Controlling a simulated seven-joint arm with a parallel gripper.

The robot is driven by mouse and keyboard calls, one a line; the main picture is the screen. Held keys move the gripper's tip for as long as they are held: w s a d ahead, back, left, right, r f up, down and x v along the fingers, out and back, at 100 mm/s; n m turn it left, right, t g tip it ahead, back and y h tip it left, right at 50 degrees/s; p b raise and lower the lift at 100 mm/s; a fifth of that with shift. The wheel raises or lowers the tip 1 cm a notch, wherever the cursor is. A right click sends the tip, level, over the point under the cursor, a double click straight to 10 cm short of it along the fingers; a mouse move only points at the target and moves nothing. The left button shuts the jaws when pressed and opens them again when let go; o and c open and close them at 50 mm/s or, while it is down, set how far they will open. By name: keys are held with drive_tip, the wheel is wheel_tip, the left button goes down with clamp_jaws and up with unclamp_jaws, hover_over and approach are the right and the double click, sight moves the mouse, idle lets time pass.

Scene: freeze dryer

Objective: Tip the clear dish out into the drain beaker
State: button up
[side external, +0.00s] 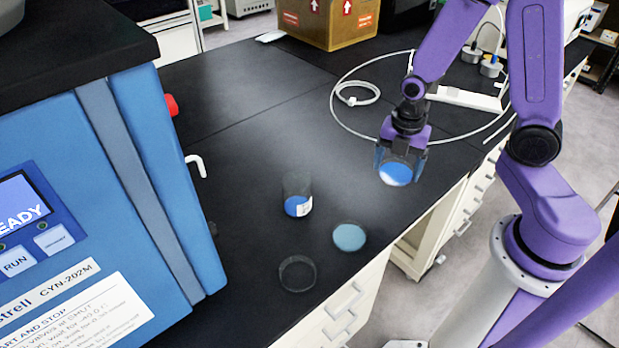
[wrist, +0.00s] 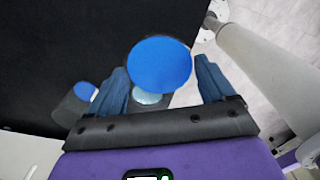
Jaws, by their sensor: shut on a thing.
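My gripper (side external: 402,160) is shut on a clear dish with blue contents (side external: 396,174), held in the air above the right edge of the bench. In the wrist view the dish (wrist: 160,63) sits between the two blue fingers, its round blue face showing. I cannot tell its exact tilt. A clear beaker (side external: 298,186) with blue contents and a white label stands upright on the bench, left of and apart from the held dish. It also shows at the lower left of the wrist view (wrist: 72,108). I cannot read its label.
A shallow dish with pale blue contents (side external: 349,237) and an empty clear dish (side external: 297,273) sit near the bench's front edge. The blue freeze dryer (side external: 160,180) stands at left. A white cable (side external: 358,93) and a cardboard box (side external: 328,22) lie behind.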

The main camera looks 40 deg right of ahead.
sight(393, 174)
drive_tip(key=shift+r, duration=1.85)
drive_tip(key=shift+w+a+r, duration=0.1)
drive_tip(key=shift+w+a, duration=0.1)
drive_tip(key=shift+w, duration=0.1)
drive_tip(key=w+a+m, duration=0.9)
drive_tip(key=w+a, duration=0.1)
drive_tip(key=a, duration=0.3)
drive_tip(key=w+a+m, duration=0.9)
drive_tip(key=a, duration=0.4)
drive_tip(key=f, duration=0.6)
drive_tip(key=shift+w, duration=0.2)
drive_tip(key=shift+d+r, duration=0.1)
drive_tip(key=shift+d, duration=0.1)
drive_tip(key=shift+s+d+r+t+y, duration=0.3)
drive_tip(key=shift+s+d+t+y, duration=0.25)
drive_tip(key=shift+d+y, duration=0.3)
